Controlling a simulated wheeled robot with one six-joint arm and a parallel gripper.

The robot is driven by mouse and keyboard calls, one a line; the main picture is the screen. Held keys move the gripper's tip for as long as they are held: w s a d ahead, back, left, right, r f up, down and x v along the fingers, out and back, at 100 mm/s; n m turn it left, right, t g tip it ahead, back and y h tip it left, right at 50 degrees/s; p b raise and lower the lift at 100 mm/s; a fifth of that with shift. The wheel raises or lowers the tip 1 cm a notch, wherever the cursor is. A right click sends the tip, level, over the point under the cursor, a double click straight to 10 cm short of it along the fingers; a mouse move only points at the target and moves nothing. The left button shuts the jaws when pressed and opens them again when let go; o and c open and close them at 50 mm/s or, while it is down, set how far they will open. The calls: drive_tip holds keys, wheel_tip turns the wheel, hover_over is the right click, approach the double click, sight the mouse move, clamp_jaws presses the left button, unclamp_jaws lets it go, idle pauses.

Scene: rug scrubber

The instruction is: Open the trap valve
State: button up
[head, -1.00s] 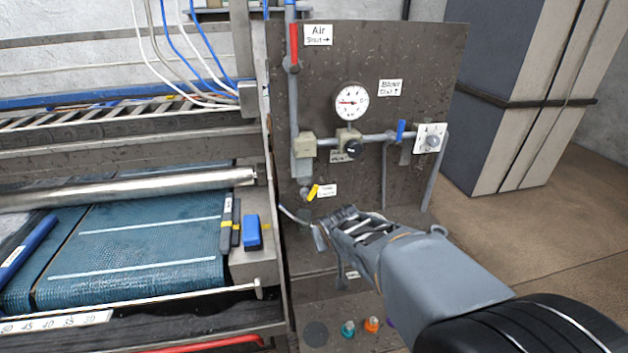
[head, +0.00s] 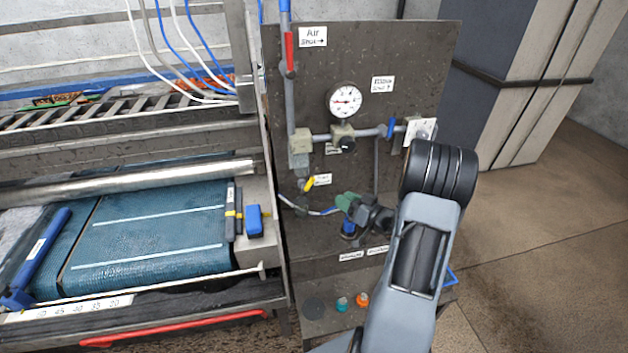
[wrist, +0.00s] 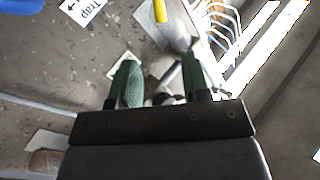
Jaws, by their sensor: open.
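The trap valve has a yellow handle (head: 309,184) low on the dark panel's left pipe, tilted up to the right, beside a small white label (head: 323,180). In the wrist view the yellow handle (wrist: 160,10) is at the top centre, right of the label reading "Trap" (wrist: 84,12). My gripper (head: 348,202) is to the lower right of the handle in the head view, apart from it. In the wrist view my gripper (wrist: 158,78) shows two green fingers spread apart. Grey and dark parts show between and behind them; I cannot tell whether anything touches.
The panel (head: 400,65) carries a gauge (head: 345,101), a red-handled air valve (head: 289,50) and a blue-handled valve (head: 391,127). Blue tubing lies near my fingertips. The belt machine (head: 150,235) stands at left with a blue block (head: 254,221). Open floor is at right.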

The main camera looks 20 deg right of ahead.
sight(313, 182)
drive_tip(key=p+x, duration=0.2)
drive_tip(key=x, duration=1)
drive_tip(key=shift+w+a+p, duration=0.2)
drive_tip(key=shift+w+p, duration=0.05)
drive_tip(key=shift+p, duration=0.1)
